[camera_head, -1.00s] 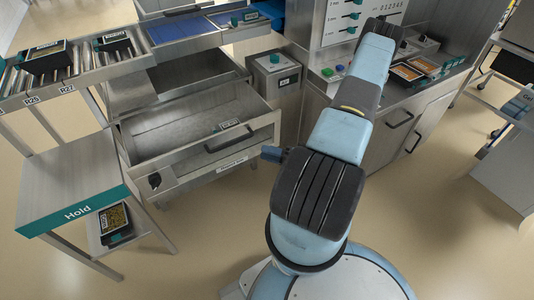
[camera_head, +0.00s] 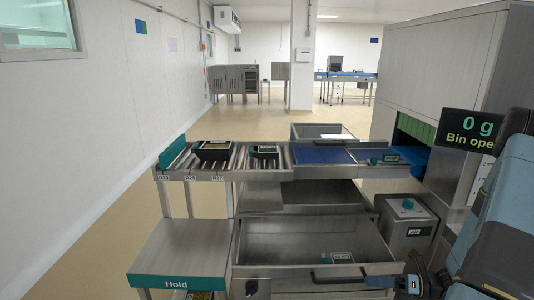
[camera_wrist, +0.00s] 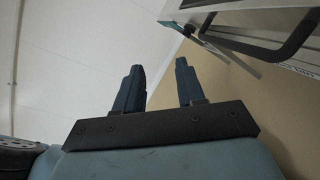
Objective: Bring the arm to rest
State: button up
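My gripper (camera_wrist: 158,82) shows in the wrist view with its two dark blue fingers apart and nothing between them. A dark bar handle (camera_wrist: 290,38) on a metal front is beyond the fingers at the upper right, apart from them. In the head view my blue and black arm fills the lower right edge. Dark blue parts of it show low beside the open drawer (camera_head: 290,240); whether these are the fingertips I cannot tell.
The green-edged Hold table (camera_head: 185,250) stands left of the drawer. A roller rack (camera_head: 225,170) carries dark trays (camera_head: 213,150). A grey box with a green button (camera_head: 407,222) stands right of the drawer. A display (camera_head: 470,130) reads 0 g. Open floor lies behind.

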jog(key=s+a+r+n+h, duration=0.2)
jog(key=s+r+n+h, duration=0.2)
jog(key=r+n, duration=0.6)
jog(key=s+a+r+n+h, duration=0.3)
jog(key=r+n+h, duration=0.4)
jog(key=r+n, duration=0.3)
jog(key=s+a+r+n+t+h, duration=0.1)
jog(key=s+a+r+n+h, duration=0.2)
jog(key=r+n, duration=0.7)
jog(key=s+r+h, duration=0.2)
jog(key=s+r, duration=0.1)
jog(key=r, duration=0.3)
jog(key=shift+a+r+n, duration=0.15)
jog(key=shift+r+n, duration=0.1)
jog(key=shift+n, duration=0.15)
